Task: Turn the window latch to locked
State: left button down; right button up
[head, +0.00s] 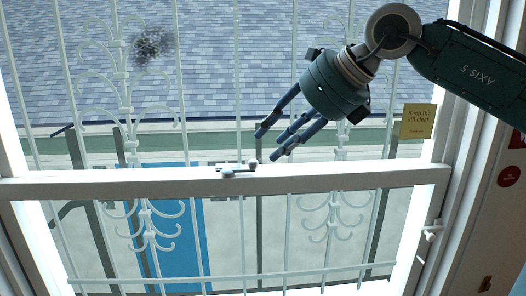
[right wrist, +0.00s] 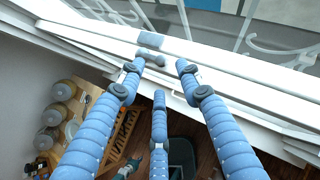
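The window latch (head: 238,169) is a small grey-white piece with a knob at its right end. It sits on top of the white horizontal window rail (head: 350,175). In the right wrist view the latch (right wrist: 150,41) shows beyond my fingertips, with its rounded knob near the left finger. My right gripper (head: 275,143) has three blue fingers spread apart with nothing between them. It is above and to the right of the latch in the head view, and I see no contact. The right gripper (right wrist: 159,78) is also open in the wrist view. My left gripper is not in view.
White scrolled bars (head: 120,75) stand outside the glass. A yellow sign (head: 418,121) is on the right side of the window. A white handle (head: 431,230) is on the right frame. Below, the wrist view shows a wooden shelf (right wrist: 88,135) with round containers (right wrist: 62,91).

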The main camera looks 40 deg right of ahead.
jog(key=shift+v, duration=2.25)
